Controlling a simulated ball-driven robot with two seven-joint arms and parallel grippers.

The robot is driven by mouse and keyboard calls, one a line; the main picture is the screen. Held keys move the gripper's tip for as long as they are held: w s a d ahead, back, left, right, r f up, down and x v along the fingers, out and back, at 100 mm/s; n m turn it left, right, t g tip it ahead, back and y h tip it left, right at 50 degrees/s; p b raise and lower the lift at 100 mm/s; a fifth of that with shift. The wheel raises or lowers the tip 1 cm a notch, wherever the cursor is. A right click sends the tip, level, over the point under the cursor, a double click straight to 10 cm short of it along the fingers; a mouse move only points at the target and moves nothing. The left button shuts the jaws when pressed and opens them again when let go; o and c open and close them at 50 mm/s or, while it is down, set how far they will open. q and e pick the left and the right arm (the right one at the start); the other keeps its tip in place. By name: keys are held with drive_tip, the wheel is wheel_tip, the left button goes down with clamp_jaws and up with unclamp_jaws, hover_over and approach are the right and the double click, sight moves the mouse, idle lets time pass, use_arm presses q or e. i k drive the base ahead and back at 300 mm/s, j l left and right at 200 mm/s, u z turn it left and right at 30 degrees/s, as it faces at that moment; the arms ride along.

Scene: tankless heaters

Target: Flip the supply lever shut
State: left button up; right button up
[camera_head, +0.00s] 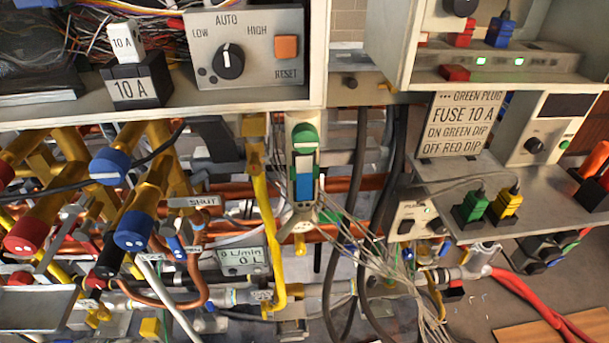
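A grey tag reading SHUT (194,202) sits among the pipes left of centre. Just below it is a small valve with a blue handle (176,246); I cannot tell for sure that this is the supply lever, or which way it is set. A flow display reading "0 L/min" and "0 L" (243,261) is to its right. Neither of my grippers can be made out in this view.
Large valves with blue knobs (133,230) and red knobs (26,234) crowd the left. A control box (246,48) overhangs them. Loose grey wires (385,270) hang right of centre. A shelf (530,205) holds green (474,206) and yellow (507,204) plugs.

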sight(445, 246)
drive_tip(key=z, duration=1.15)
